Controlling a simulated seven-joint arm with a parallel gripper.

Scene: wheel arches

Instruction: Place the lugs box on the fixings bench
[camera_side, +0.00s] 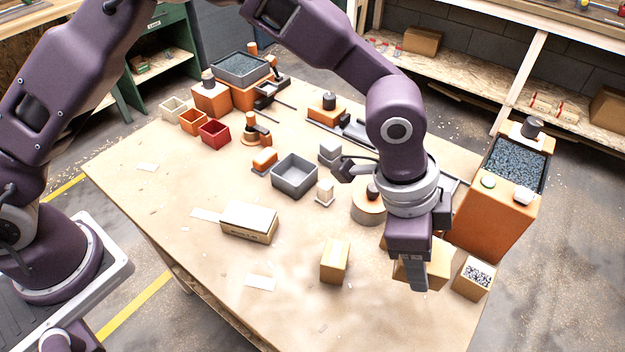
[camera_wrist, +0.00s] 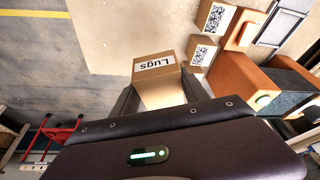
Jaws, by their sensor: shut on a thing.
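The lugs box (camera_wrist: 158,68) is a small cardboard box with a white "Lugs" label, upside down in the wrist view. My gripper (camera_wrist: 158,92) is shut on it, a finger on each side. In the side view my gripper (camera_side: 415,275) points down at the front right of the table, and the held box (camera_side: 437,262) shows partly behind the fingers. I cannot tell if it touches the table. No label names the fixings bench. One orange block with a dark speckled top (camera_side: 505,205) stands at the right, and a similar one (camera_side: 240,88) at the back left.
A box with a speckled label (camera_side: 473,279) stands close right of the held box. A plain box (camera_side: 335,261) and a larger labelled carton (camera_side: 249,222) are to the left. A grey bin (camera_side: 294,177) sits mid-table. The table's front left is mostly clear.

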